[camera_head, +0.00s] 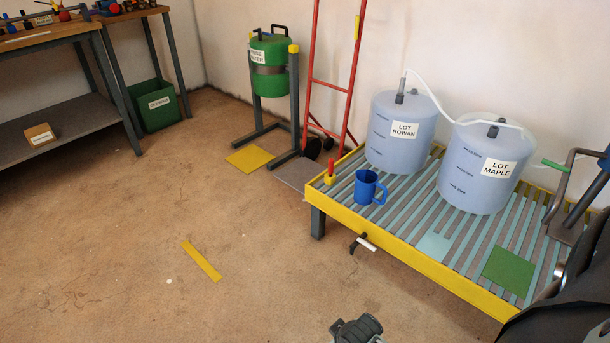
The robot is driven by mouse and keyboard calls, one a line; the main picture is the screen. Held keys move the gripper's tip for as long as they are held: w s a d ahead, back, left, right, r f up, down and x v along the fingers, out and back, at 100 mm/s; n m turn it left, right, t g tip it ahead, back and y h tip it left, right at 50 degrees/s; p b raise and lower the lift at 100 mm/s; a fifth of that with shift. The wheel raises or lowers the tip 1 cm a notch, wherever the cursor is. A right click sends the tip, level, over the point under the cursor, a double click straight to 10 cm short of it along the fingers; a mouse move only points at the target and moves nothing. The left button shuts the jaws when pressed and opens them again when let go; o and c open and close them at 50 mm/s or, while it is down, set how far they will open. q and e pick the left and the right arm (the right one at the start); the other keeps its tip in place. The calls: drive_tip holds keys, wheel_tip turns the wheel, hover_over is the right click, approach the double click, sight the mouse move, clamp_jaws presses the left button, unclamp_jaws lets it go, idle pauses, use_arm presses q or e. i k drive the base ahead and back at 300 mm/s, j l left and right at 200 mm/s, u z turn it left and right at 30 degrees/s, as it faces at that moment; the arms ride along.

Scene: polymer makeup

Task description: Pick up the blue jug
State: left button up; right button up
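The blue jug (367,187) stands upright on the slatted top of a low yellow-edged platform (385,243), close to its left edge. Its open top faces up and its handle points to the right. Nothing is touching the jug from above. No gripper fingers show in the head view. A dark rounded part at the bottom edge and a large dark shape at the lower right look like parts of my own arms, so I cannot see how either gripper stands.
Two pale blue drums labelled LOT ROWAN (399,140) and LOT MAPLE (482,170) stand behind the jug, joined by a white hose. A red-and-yellow piece (330,173) is left of it. A tap (361,243) juts from the front edge. The floor at left is mostly clear.

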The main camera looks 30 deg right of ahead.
sight(371, 191)
drive_tip(key=i+j+z, duration=0.15)
drive_tip(key=i, duration=0.35)
drive_tip(key=i+j+z, duration=0.1)
drive_tip(key=i, duration=0.4)
drive_tip(key=i+j+z, duration=0.15)
drive_tip(key=i, duration=0.3)
drive_tip(key=i+j+z, duration=0.15)
drive_tip(key=z, duration=0.3)
drive_tip(key=i+j+z, duration=0.25)
drive_tip(key=z, duration=0.2)
drive_tip(key=i+j+z, duration=0.15)
drive_tip(key=j+z, duration=0.2)
drive_tip(key=z, duration=0.15)
